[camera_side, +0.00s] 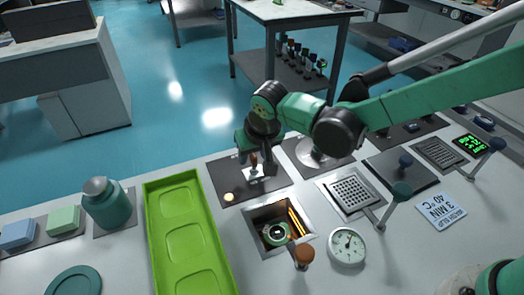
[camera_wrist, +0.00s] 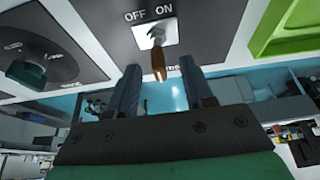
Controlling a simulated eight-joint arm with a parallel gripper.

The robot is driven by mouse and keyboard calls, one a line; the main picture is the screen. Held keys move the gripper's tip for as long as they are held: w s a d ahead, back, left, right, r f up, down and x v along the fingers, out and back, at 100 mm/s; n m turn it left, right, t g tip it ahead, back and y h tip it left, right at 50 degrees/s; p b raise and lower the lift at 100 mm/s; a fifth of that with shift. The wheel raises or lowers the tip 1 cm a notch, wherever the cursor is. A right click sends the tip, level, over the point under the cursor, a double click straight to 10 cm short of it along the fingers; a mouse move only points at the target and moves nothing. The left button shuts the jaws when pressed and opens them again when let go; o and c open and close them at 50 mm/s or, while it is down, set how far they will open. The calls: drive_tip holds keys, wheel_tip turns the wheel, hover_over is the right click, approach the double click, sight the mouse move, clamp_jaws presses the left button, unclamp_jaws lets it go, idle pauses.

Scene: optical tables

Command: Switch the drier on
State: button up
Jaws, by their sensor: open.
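A toggle switch with a brown-tipped lever (camera_wrist: 159,62) stands on a white plate (camera_wrist: 157,29) on a dark panel. The words OFF and ON are printed beside the plate in the wrist view. I cannot tell clearly which side the lever leans to. My gripper (camera_wrist: 162,78) is open, with one finger on each side of the lever tip and visible gaps to both. In the side view my gripper (camera_side: 255,150) points down over the switch lever (camera_side: 254,165). A small round lamp (camera_side: 229,197) on the same panel looks lit.
A recessed bay (camera_side: 253,217) with glowing orange bars and a round green-rimmed item lies in front of the switch panel. A brown-knobbed lever (camera_side: 303,255) and dial gauge (camera_side: 347,246) are close by. A green tray (camera_side: 160,230) lies left; a metal grille (camera_side: 352,192) lies right.

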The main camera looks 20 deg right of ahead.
clamp_jaws()
drive_tip(key=shift+a+f+n+h, duration=0.15)
drive_tip(key=shift+a+h, duration=0.2)
drive_tip(key=shift+h, duration=0.35)
drive_tip(key=shift+a+r+n+h, duration=0.15)
drive_tip(key=shift+a+h, duration=0.2)
drive_tip(key=shift+h, duration=0.35)
drive_tip(key=shift+a+f+n+h, duration=0.2)
drive_tip(key=shift+a+h, duration=0.1)
drive_tip(key=shift+h, duration=0.4)
drive_tip(key=shift+a+f+n+h, duration=0.15)
drive_tip(key=shift+a+h, duration=0.1)
drive_tip(key=shift+h, duration=0.45)
unclamp_jaws()
